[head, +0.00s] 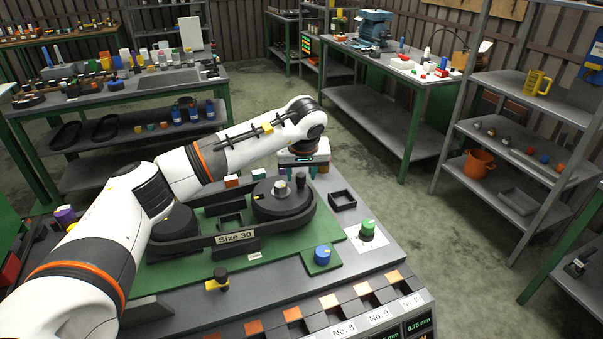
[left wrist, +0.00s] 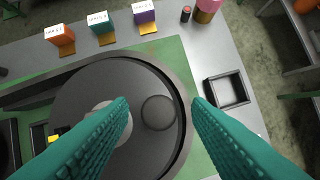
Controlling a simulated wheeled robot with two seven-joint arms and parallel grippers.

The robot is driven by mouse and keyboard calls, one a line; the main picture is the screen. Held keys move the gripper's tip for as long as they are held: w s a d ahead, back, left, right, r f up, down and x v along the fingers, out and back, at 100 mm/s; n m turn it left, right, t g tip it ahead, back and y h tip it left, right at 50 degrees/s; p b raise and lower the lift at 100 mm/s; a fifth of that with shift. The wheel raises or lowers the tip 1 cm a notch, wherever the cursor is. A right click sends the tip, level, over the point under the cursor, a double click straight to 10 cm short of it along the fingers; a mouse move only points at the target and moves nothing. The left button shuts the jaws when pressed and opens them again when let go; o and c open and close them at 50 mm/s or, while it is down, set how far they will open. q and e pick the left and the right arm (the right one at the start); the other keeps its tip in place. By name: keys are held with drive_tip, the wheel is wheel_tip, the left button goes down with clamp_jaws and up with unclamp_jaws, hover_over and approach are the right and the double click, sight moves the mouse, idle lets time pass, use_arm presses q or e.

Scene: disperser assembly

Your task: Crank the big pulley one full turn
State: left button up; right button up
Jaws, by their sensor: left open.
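The big pulley (head: 272,204) is a dark round disc lying flat at the right end of the green board, with a pale hub (head: 280,187) in its middle. Its dark upright crank knob (head: 300,181) stands near the rim. In the left wrist view, the pulley (left wrist: 100,80) fills the middle and the round knob (left wrist: 158,112) shows from above. My left gripper (head: 304,169) is over the pulley's far right side. Its teal fingers (left wrist: 161,106) are open, one on each side of the knob in the picture. Contact cannot be told. My right gripper is not in view.
A smaller dark pulley (head: 174,221) lies left, partly behind my arm. A "Size 30" plate (head: 235,237) stands in front. A blue knob (head: 322,254), a green knob (head: 368,228) and an empty black square tray (head: 342,200) are to the right. Small coloured boxes (left wrist: 101,27) stand beyond the pulley.

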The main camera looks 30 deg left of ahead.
use_arm(q)
drive_tip(key=shift+x, duration=1.1)
drive_tip(key=shift+s, duration=0.1)
clamp_jaws()
